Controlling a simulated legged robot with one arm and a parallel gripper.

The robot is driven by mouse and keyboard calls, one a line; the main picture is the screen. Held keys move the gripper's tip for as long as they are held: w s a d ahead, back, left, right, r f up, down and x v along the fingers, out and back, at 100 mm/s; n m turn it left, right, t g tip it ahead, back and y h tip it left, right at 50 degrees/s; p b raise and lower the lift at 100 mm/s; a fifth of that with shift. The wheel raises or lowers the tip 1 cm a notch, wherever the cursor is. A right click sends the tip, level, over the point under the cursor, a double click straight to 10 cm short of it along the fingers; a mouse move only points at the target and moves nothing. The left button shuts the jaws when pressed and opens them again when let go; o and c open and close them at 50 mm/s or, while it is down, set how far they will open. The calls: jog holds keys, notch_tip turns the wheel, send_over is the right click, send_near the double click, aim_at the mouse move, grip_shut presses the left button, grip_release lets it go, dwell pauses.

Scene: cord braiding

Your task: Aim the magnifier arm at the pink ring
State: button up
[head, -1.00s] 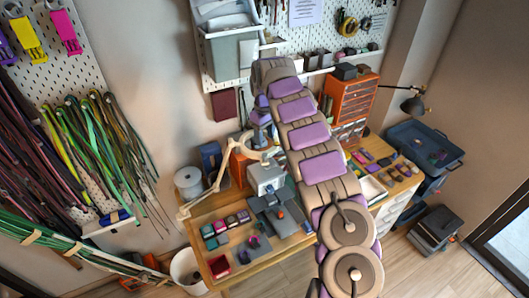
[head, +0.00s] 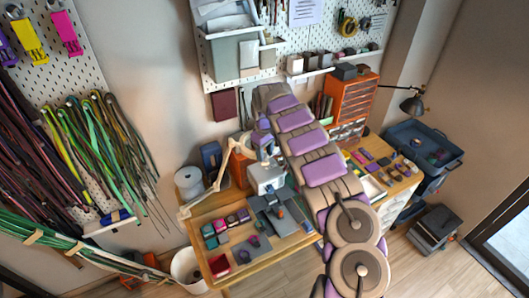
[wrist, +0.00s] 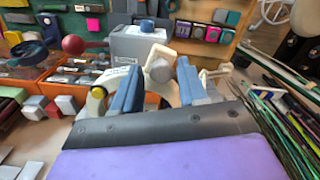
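The magnifier arm (head: 224,165) is a cream jointed arm rising from the bench's left side in the head view. Its upper end reaches toward my gripper (head: 264,150), which is small and partly hidden there. In the wrist view my gripper (wrist: 158,85) has two blue fingers standing apart. A cream bracket with a grey round knob (wrist: 158,69) shows between and beyond the fingertips; it looks like part of the magnifier arm. I see no clear contact. I cannot pick out the pink ring for certain; a small pinkish piece (head: 254,241) lies on the tray area in the head view.
A white-grey box (head: 266,177) stands on the bench below my gripper. Small coloured boxes (head: 226,224) sit at the bench's left. An orange drawer unit (head: 350,100) stands at the back right. Hanging cords (wrist: 285,120) lie right in the wrist view.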

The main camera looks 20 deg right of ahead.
grip_shut()
jog(key=shift+s, duration=0.1)
dwell(0.4)
